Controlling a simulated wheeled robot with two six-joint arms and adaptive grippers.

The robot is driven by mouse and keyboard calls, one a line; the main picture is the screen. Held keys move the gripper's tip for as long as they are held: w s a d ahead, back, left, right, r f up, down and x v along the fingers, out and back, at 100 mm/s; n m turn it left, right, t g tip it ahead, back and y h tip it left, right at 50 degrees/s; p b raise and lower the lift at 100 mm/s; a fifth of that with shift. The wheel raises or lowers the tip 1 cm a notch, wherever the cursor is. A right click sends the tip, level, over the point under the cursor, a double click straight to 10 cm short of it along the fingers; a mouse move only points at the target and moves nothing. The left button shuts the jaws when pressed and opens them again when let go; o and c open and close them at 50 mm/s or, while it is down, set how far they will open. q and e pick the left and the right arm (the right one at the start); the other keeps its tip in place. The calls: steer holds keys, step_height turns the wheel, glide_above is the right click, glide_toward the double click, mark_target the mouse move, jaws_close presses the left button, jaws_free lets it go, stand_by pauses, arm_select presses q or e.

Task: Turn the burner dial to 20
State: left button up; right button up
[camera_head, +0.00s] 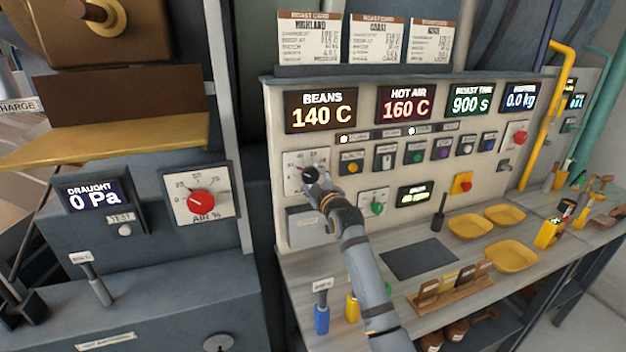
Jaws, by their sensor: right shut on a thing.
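The burner dial (310,173) appears to be the dark knob on a white scale plate at the left of the control panel, under the BEANS display; its label is too small to read. My right gripper (314,182) is at this dial and shut on it. The gripper and arm hide the lower part of the plate, so I cannot read the dial's setting. My left gripper is not in view.
The BEANS display (321,109) reads 140 C and the HOT AIR display (406,104) reads 160 C. A red AIR % dial (200,202) is on the cabinet to the left. A green knob (377,208) sits right of my wrist. Yellow trays (469,226) stand on the bench.

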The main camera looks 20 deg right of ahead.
steer(key=shift+r, duration=0.1)
steer(key=o, duration=1.1)
steer(key=shift+o, duration=0.2)
steer(key=shift+s, duration=0.1)
steer(key=s, duration=1.1)
steer(key=shift+s+d, duration=0.2)
steer(key=shift+s, duration=0.15)
